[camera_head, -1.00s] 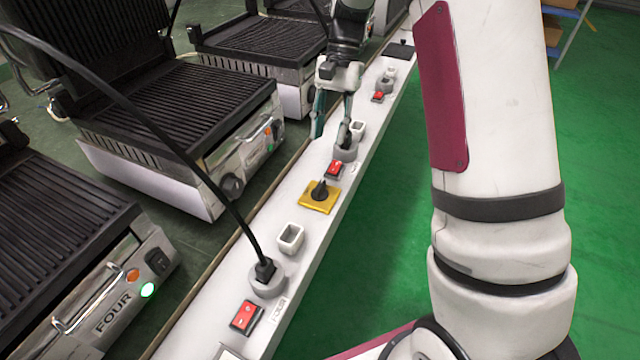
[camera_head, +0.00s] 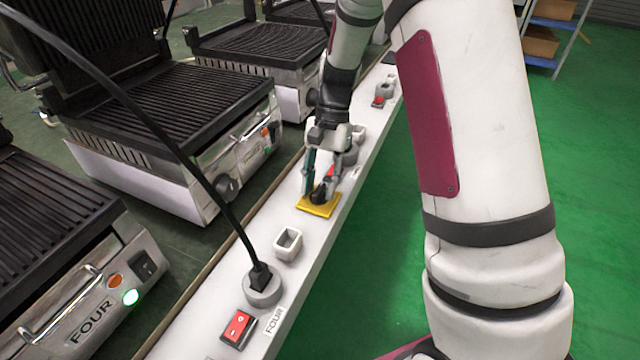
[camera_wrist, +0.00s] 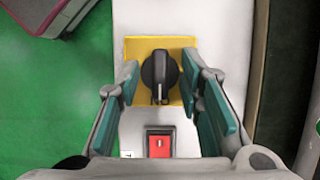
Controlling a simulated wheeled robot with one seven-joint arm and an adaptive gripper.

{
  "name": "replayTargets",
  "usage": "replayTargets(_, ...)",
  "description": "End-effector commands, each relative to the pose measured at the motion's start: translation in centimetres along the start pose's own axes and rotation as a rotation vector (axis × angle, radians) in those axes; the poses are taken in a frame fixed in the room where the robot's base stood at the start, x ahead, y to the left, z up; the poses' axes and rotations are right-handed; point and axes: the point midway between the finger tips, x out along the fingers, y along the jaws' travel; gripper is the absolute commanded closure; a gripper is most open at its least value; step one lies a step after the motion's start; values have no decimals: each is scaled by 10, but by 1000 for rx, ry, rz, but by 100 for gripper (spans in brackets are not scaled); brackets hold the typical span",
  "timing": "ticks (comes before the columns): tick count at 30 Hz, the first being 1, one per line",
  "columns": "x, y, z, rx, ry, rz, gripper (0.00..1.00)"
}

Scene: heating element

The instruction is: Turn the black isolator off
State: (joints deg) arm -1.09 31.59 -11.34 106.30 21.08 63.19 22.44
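The black isolator knob (camera_wrist: 159,78) sits on a yellow square plate (camera_wrist: 135,48) fixed to the white bench strip. In the wrist view its grip bar points up and down the picture. My gripper (camera_wrist: 165,80) is open, with one finger on each side of the knob and gaps between the fingers and the knob. In the head view my gripper (camera_head: 320,188) is over the yellow plate (camera_head: 316,210) and partly hides the knob (camera_head: 319,194).
A red switch (camera_wrist: 159,143) lies just below the yellow plate in the wrist view. Nearer in the head view are a white square holder (camera_head: 288,243), a plugged-in black plug (camera_head: 261,278) and another red switch (camera_head: 237,327). Grills (camera_head: 170,120) line the left; green floor (camera_head: 370,270) is at right.

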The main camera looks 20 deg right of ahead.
Motion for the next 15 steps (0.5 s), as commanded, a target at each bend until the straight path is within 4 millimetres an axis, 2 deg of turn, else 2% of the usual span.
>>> replayTargets(3,0,0,0,0,0,0,69)
replayTargets(7,0,0,0,0,0,0,98)
replayTargets(15,0,0,0,-4,-1,2,100)
